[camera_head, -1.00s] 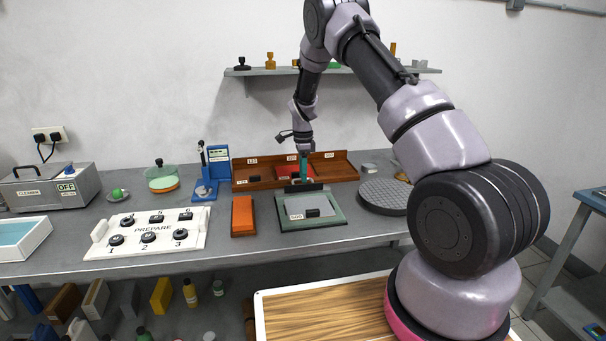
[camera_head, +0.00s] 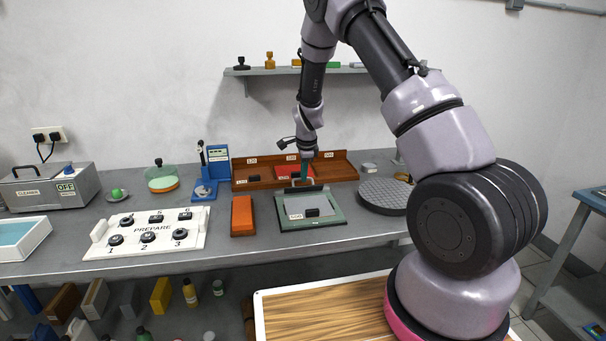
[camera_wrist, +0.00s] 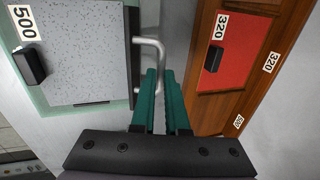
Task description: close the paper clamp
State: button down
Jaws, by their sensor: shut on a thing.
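The paper clamp is a dark bar (camera_wrist: 135,60) with a bent metal handle (camera_wrist: 150,42), along one edge of a green-framed plate (camera_head: 312,224). The plate carries a grey speckled sheet (camera_wrist: 85,60) labelled 500 with a small black block (camera_head: 312,212) on it. My gripper (camera_wrist: 160,75) has green fingers shut on the handle, with a narrow gap between them. In the head view, my gripper (camera_head: 303,180) points down at the plate's back edge. The fingers hide part of the handle, and the bar's exact angle is hard to tell.
A wooden rack (camera_head: 252,184) with a red 320 sheet (camera_wrist: 222,60) stands close behind the plate. An orange block (camera_head: 242,216) lies left of it and a round grey disc (camera_head: 385,197) right. A white PREPARE panel (camera_head: 150,236) is farther left.

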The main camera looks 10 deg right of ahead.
aim_at(306, 187)
jog(key=s+t, duration=0.2)
jog(key=shift+t, duration=0.3)
jog(key=t, duration=0.1)
jog(key=s+t, duration=0.1)
jog(key=shift+s+f+t, duration=0.2)
jog(key=shift+f+t, duration=0.1)
jog(key=t, duration=0.1)
jog(key=s+t, duration=0.1)
jog(key=t, duration=0.1)
jog(key=shift+s+f, duration=0.3)
jog(key=shift+f, duration=0.1)
jog(key=shift+s+f+t, duration=0.2)
jog(key=shift+t, duration=0.4)
jog(key=shift+s+f+t, duration=0.15)
jog(key=shift+s+t, duration=0.05)
jog(key=shift+t, duration=0.4)
jog(key=c, duration=0.9)
grip_release()
